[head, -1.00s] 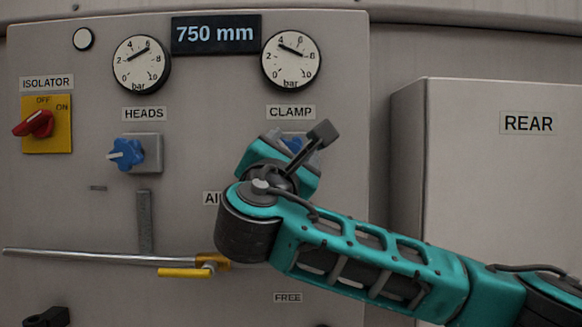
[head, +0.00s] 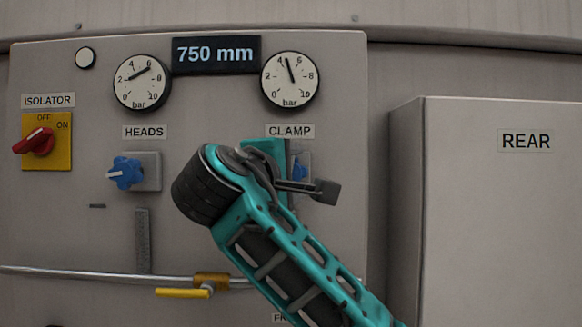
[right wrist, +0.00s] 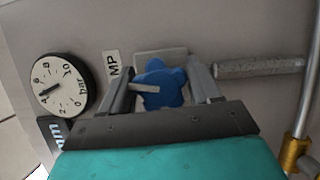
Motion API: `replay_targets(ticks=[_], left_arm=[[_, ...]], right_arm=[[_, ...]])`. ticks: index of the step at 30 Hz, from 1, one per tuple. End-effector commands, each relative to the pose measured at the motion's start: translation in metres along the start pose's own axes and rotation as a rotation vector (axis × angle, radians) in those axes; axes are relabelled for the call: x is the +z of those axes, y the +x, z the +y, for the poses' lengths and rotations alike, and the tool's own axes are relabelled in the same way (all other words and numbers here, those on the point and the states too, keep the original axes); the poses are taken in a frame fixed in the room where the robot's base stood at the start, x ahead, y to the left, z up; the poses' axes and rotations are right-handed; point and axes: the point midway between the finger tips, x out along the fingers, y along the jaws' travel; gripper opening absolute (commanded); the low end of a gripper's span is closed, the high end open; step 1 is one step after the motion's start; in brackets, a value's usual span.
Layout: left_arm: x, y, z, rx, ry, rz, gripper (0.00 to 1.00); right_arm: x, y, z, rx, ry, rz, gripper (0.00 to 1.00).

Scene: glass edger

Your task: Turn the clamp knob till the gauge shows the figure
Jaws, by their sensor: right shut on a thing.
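The clamp gauge (head: 290,79) is a round white dial marked in bar. Its needle points almost straight up, between 4 and 6. It also shows, tilted, in the right wrist view (right wrist: 62,85). The blue clamp knob (right wrist: 160,86) with a pale pointer bar sits between the two fingers of my right gripper (right wrist: 159,82), which is shut on it. In the head view only a bit of the blue knob (head: 302,166) shows beside my right gripper and wrist, under the CLAMP label (head: 290,131). My left gripper is not in view.
The blue heads knob (head: 126,172) and heads gauge (head: 142,82) are left of my right wrist. A red isolator switch (head: 37,141) sits further left. A yellow-handled valve (head: 185,292) on a pipe runs below. A grey REAR box (head: 500,210) stands at right.

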Motion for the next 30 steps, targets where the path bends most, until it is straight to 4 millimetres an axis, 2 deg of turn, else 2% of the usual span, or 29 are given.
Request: replay_targets(ticks=[7,18,30], left_arm=[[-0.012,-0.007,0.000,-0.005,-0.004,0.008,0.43],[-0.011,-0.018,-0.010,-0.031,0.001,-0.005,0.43],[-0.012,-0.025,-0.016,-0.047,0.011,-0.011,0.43]], right_arm=[[-0.001,-0.001,0.000,-0.100,0.217,0.002,0.32],[-0.001,-0.001,-0.001,-0.226,0.523,0.000,0.32],[-0.001,0.000,-0.002,-0.308,0.727,-0.002,0.32]])
